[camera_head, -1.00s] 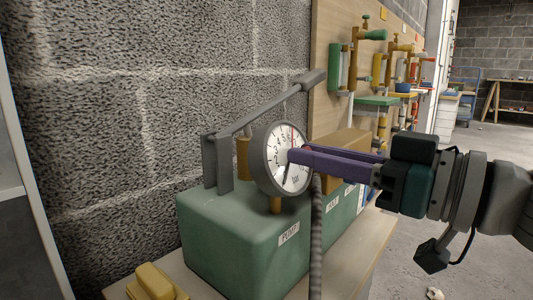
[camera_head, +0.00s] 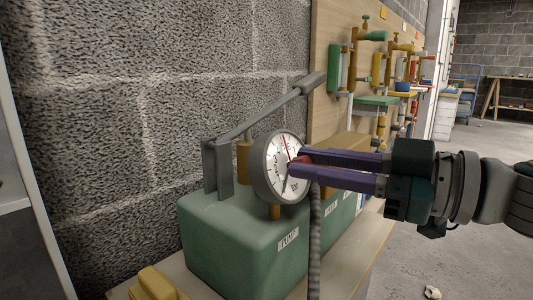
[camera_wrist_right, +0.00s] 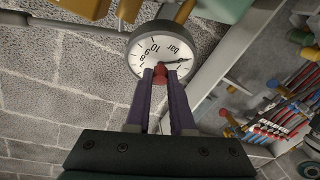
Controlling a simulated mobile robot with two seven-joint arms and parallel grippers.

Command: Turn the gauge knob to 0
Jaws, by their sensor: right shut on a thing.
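The round gauge (camera_head: 272,172) with a white dial and grey rim stands on the green pump box in the head view. Its dial also shows in the wrist view (camera_wrist_right: 150,38), with numbers and the word "bar". My right gripper (camera_head: 301,166) is shut on this knob, coming from the right. A thin red line points up and slightly left on the dial. A dark pointer points down. The exact reading is too small to tell. My left gripper is not in view.
The green pump box (camera_head: 225,240) sits on a bench (camera_head: 352,262) against the grey block wall. A grey lever (camera_head: 262,112) rises behind the gauge, and a dark hose (camera_head: 315,240) hangs in front. A yellow object (camera_head: 155,284) lies at front left.

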